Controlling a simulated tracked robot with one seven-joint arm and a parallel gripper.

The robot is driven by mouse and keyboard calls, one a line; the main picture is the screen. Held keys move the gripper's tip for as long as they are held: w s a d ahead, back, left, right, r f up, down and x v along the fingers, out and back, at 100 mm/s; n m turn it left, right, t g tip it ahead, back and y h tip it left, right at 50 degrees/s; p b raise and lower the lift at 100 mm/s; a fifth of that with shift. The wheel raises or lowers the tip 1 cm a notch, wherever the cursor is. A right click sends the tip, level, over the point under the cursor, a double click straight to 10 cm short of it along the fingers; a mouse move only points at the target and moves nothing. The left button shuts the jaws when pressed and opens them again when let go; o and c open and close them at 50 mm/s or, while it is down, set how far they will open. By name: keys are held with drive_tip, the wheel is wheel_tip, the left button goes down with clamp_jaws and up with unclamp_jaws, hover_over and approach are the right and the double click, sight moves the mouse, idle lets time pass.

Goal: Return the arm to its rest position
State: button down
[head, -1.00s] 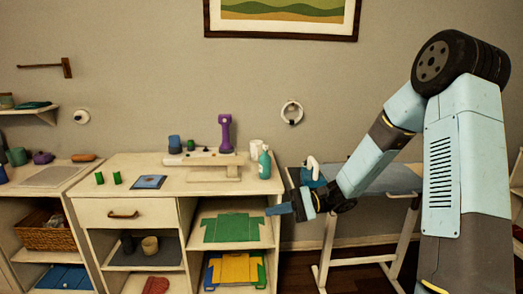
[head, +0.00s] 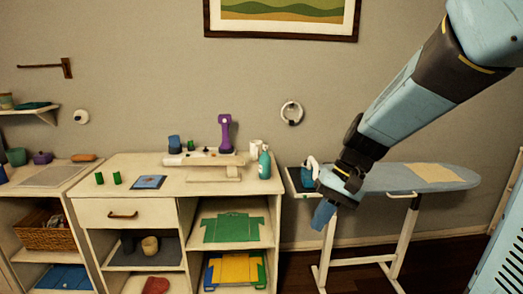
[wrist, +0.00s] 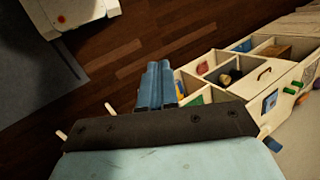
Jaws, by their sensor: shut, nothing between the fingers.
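My arm reaches in from the upper right in the head view. My gripper (head: 323,215) points downward in front of the left end of the ironing board (head: 392,178). Its blue fingers are together with nothing between them. In the wrist view the shut blue fingers (wrist: 158,88) show at the middle, above the wood floor. The gripper covers part of the board's left end.
A cabinet (head: 150,208) with a drawer and open shelves of folded clothes stands left of the ironing board. A teal bottle (head: 264,162) and a purple device (head: 226,134) stand on top. Dark wood floor (wrist: 140,40) is clear below the gripper.

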drive_tip(key=s+d+r+t+h, duration=0.5)
drive_tip(key=s+d+r+t, duration=0.2)
drive_tip(key=d, duration=0.4)
wheel_tip(320, 180, up, 3)
drive_tip(key=shift+s+d+f+n, duration=0.2)
drive_tip(key=shift+s+n, duration=0.2)
drive_tip(key=shift+s, duration=0.3)
drive_tip(key=shift+a, duration=0.65)
